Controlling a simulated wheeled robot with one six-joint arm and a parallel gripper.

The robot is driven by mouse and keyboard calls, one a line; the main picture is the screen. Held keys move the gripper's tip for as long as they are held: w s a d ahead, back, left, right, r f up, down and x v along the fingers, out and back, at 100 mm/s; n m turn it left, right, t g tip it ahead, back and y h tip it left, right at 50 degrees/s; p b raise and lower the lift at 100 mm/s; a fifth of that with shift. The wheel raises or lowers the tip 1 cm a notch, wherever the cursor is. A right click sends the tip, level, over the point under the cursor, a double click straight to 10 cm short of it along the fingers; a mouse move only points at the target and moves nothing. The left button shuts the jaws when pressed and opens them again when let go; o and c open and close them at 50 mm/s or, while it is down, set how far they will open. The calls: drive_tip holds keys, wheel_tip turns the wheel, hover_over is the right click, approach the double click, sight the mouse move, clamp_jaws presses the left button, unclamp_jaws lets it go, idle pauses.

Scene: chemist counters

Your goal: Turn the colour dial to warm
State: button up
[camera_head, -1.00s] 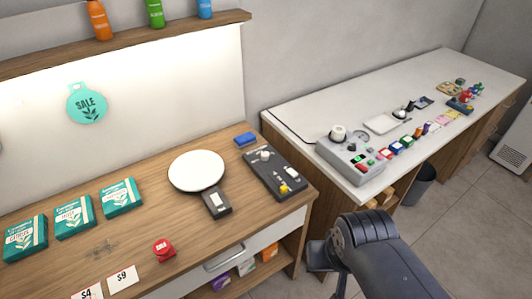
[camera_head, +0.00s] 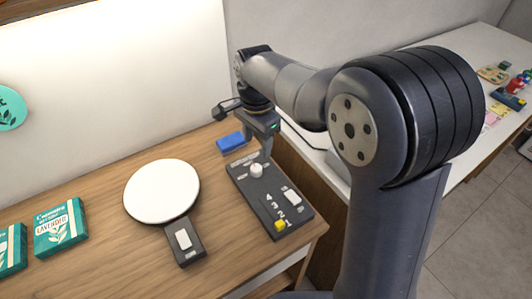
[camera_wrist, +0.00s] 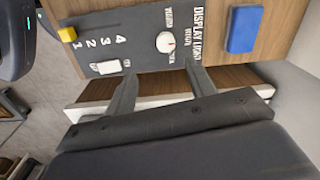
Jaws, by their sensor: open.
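The colour dial (camera_head: 257,170) is a small white round knob near the far end of a dark control panel (camera_head: 262,207). Small labels surround it, too small to read surely. In the wrist view, the dial (camera_wrist: 166,42) shows a small reddish mark on its face; where it points is unclear. My gripper (camera_head: 264,148) is over the far end of the panel, just above the dial. In the wrist view, the two fingers of my gripper (camera_wrist: 160,72) are spread apart and empty, with the dial just beyond and between their tips. Contact is not visible.
The panel also has a white rocker switch (camera_wrist: 108,67), numbers and a yellow slider knob (camera_wrist: 67,34). A blue block (camera_head: 231,141) lies behind the panel. A white round lamp disc (camera_head: 162,190) stands left. Green boxes (camera_head: 61,228) are farther left.

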sight(256, 168)
drive_tip(key=f, duration=0.7)
drive_tip(key=w+f, duration=0.1)
drive_tip(key=f, duration=0.3)
drive_tip(key=shift+a+f+p, duration=0.15)
drive_tip(key=shift+a+p, duration=0.2)
drive_tip(key=shift+p, duration=0.05)
drive_tip(key=c, duration=1)
drive_tip(key=shift+o, duration=0.2)
